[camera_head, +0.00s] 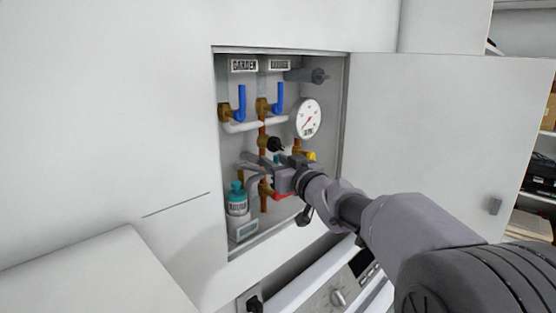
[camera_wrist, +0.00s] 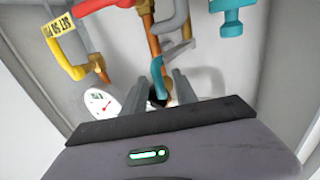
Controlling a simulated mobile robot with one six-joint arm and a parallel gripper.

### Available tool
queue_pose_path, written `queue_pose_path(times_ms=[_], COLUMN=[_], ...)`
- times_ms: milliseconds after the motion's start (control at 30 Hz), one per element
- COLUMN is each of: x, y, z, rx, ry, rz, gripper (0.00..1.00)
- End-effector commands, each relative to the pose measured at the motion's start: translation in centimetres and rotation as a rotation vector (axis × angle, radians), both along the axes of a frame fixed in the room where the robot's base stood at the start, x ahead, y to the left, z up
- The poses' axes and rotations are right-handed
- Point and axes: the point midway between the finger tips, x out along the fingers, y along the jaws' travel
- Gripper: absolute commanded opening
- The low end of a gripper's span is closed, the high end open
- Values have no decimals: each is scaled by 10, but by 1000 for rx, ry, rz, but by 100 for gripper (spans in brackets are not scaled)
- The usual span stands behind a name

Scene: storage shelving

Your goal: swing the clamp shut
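In the head view only a small teal patch (camera_head: 277,158) shows, mostly hidden by my wrist. My gripper (camera_wrist: 167,78) is inside the cabinet, its two grey fingers apart and pointing at the pipe. The fingertips are close to the teal parts; I cannot tell whether they touch. No held object is visible between them.
The open cabinet (camera_head: 344,110) holds blue-handled valves (camera_head: 241,103), a white gauge (camera_head: 308,118) and a teal-capped bottle (camera_head: 237,200). The cabinet door (camera_head: 440,130) stands open right.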

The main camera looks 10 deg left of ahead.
Motion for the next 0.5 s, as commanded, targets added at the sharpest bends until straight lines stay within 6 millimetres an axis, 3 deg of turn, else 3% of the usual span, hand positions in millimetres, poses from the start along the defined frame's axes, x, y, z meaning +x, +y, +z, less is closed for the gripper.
queue_pose_path(times_ms=[233, 400, 500], x=[0, 0, 0], y=[0, 0, 0], z=[0, 0, 0], rx=[0, 0, 0], ry=[0, 0, 0], rz=[0, 0, -1], gripper=[32, 0, 0])
